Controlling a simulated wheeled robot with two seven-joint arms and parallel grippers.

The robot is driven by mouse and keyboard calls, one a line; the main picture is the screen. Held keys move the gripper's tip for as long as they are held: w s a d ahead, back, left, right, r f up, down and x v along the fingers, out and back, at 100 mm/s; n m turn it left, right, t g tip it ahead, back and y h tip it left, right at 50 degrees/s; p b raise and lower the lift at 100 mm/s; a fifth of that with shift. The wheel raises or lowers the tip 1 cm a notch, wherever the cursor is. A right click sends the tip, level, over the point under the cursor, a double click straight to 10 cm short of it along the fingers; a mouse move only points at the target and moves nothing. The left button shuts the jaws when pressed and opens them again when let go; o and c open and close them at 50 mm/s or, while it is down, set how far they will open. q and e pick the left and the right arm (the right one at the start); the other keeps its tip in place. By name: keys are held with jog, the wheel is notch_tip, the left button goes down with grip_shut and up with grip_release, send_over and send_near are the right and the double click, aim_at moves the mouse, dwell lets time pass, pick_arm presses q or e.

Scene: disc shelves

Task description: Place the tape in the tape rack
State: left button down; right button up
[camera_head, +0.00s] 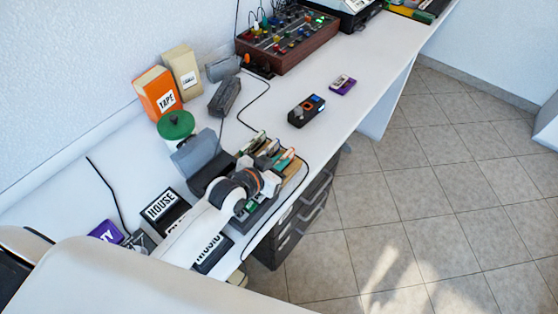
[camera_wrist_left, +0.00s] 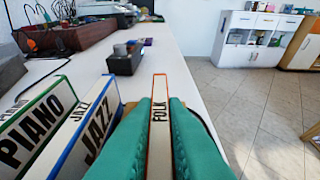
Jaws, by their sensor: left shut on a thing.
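My left gripper (camera_head: 283,162) reaches over the crate of upright sleeves near the desk's front edge. In the left wrist view its teal fingers (camera_wrist_left: 160,108) are shut on an upright white sleeve with orange edges marked FOLK (camera_wrist_left: 159,86). Whether that sleeve is clear of the crate cannot be told. A small purple cassette-like tape (camera_head: 342,85) lies flat on the desk, away from the gripper. A dark box (camera_head: 306,110) with orange and blue parts stands in front of it. I cannot tell which object is the tape rack. My right gripper is not in view.
Sleeves marked PIANO (camera_wrist_left: 35,125) and JAZZ (camera_wrist_left: 92,132) stand left of FOLK. An orange box marked TAPE (camera_head: 158,92) stands by the wall. A mixer (camera_head: 287,42) is at the back. A dark cable crosses the desk; the desk's right part is mostly clear.

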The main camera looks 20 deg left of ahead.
pick_arm(q)
jog(key=c, duration=1.5)
grip_release()
jog(key=shift+r, duration=0.15)
jog(key=v, duration=1.2)
